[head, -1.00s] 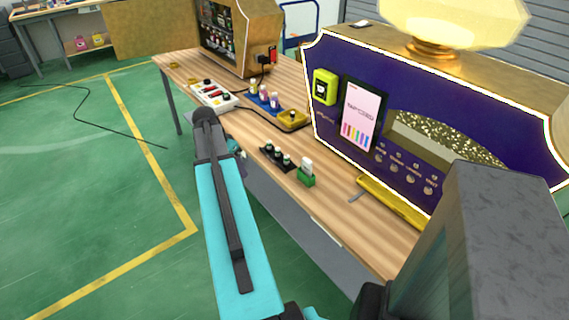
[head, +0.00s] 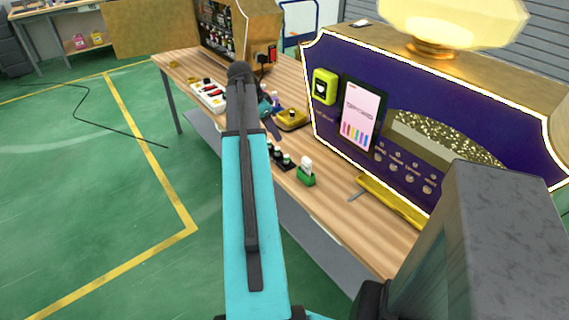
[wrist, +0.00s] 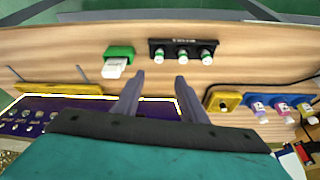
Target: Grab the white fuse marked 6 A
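A black holder (wrist: 184,44) with three small white-and-green cylinders, which look like fuses, stands on the wooden table. In the wrist view they are the left one (wrist: 158,55), the middle one (wrist: 182,54) and the right one (wrist: 206,56). Their markings are too small to read, so I cannot tell which is 6 A. In the head view the holder (head: 282,158) is partly hidden behind my arm. My gripper (wrist: 160,76) is open and empty, its two fingers apart, short of the holder in the wrist picture. In the head view my arm mostly hides it.
A green block with a white top (head: 306,173) stands beside the holder. A purple machine (head: 330,120) with a screen and a yellow tray (head: 394,202) rises behind. A yellow button box (head: 292,118), blue stand with bottles (wrist: 272,102) and white power strip (head: 208,95) lie farther along.

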